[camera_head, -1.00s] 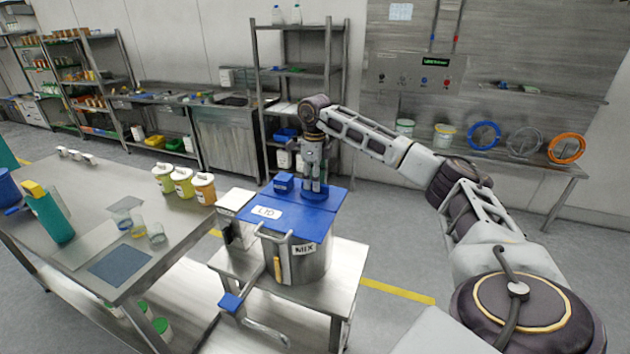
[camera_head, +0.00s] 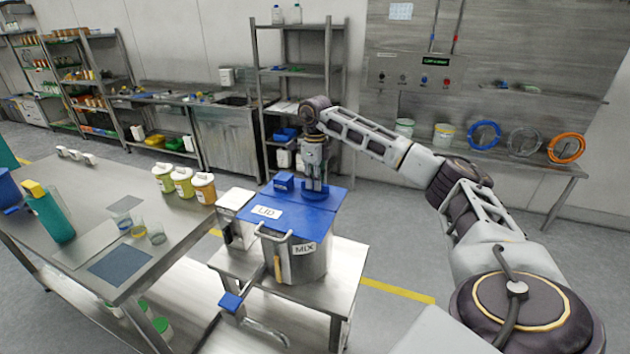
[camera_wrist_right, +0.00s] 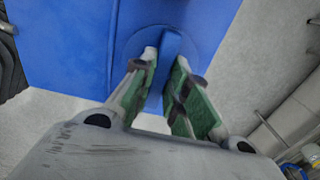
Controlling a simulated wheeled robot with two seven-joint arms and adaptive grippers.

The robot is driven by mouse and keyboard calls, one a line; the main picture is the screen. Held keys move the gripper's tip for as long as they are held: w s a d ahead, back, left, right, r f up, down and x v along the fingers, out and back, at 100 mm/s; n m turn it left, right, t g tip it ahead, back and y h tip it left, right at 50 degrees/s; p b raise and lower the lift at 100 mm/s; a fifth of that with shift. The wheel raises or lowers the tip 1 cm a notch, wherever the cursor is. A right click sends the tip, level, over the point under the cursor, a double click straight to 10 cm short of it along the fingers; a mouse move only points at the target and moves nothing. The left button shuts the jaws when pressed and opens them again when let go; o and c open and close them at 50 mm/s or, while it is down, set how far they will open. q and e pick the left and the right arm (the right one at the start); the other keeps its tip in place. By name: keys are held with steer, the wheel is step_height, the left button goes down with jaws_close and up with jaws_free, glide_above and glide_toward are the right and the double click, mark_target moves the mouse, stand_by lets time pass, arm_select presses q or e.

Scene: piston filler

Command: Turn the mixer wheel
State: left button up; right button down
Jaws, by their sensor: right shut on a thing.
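The steel mixing pot (camera_head: 312,266) with a MIX label stands on a small steel table, under a flat blue lid (camera_head: 290,214) with a white label. A round blue wheel (camera_head: 309,195) with a raised bar sits on the lid's right part. My right gripper (camera_head: 315,187) points down over it, shut on the bar. In the right wrist view, the green-padded fingers (camera_wrist_right: 172,92) are on either side of the blue bar (camera_wrist_right: 171,45), and the wheel's disc (camera_wrist_right: 135,40) shows behind them. My left gripper is not in view.
A small blue block (camera_head: 284,182) stands on the lid near the wheel.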

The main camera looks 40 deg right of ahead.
steer(key=shift+m+p, duration=0.65)
steer(key=shift+m, duration=0.55)
steer(key=m+p, duration=0.1)
steer(key=m, duration=0.2)
steer(key=shift+r, duration=0.1)
steer(key=m+p, duration=0.1)
steer(key=m, duration=0.2)
steer(key=shift+m+p, duration=0.3)
steer(key=shift+p, duration=0.05)
steer(key=m+p, duration=0.1)
steer(key=m, duration=0.2)
steer(key=shift+m, duration=0.4)
steer(key=m+p, duration=0.1)
steer(key=m, duration=0.5)
steer(key=shift+p, duration=0.3)
steer(key=m+p, duration=0.1)
steer(key=m, duration=0.4)
steer(key=shift+m, duration=0.4)
